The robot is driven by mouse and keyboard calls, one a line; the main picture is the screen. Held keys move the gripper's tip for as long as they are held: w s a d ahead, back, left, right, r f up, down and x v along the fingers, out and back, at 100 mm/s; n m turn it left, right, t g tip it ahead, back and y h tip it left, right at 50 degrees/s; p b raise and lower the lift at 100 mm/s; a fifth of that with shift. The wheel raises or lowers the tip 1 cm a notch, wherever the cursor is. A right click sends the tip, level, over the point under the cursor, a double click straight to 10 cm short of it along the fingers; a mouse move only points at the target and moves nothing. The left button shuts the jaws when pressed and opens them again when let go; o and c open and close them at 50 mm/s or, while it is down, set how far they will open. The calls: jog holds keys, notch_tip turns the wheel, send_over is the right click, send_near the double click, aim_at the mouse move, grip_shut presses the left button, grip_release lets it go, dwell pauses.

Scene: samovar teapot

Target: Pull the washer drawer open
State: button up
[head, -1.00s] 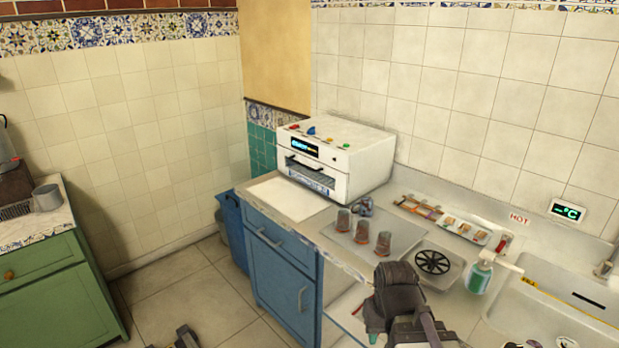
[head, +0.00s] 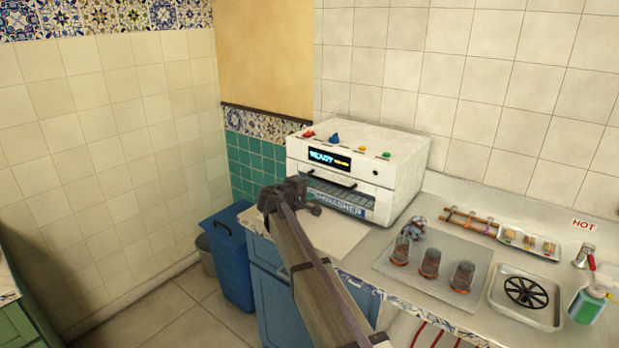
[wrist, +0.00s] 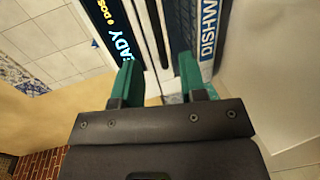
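The white washer (head: 401,158) stands on the counter, with a lit READY display (head: 329,158) and a label partly reading DISHWASHER. Its front has a dark bar handle (head: 330,180) above the slotted drawer front (head: 345,195). My gripper (head: 309,199) is in front of the washer's lower left front, covering part of the label. In the wrist view, the two green fingers (wrist: 160,72) are apart, with nothing held between them. The dark handle (wrist: 154,30) runs between and beyond them, and the drawer looks shut. I cannot tell whether the fingers touch the front.
A pale board (head: 335,236) lies on the counter before the washer. Several glasses stand on a grey mat (head: 455,290) to the right. A blue bin (head: 228,262) stands on the floor at left. A tray with a black round grate (head: 525,292) sits farther right.

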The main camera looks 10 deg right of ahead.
aim_at(329, 182)
jog(key=x, duration=0.3)
jog(key=b+x, duration=0.1)
jog(key=x, duration=0.3)
jog(key=b+x, duration=0.1)
jog(key=x, duration=0.2)
jog(key=shift+d+r, duration=0.2)
jog(key=shift+d, duration=0.4)
grip_shut()
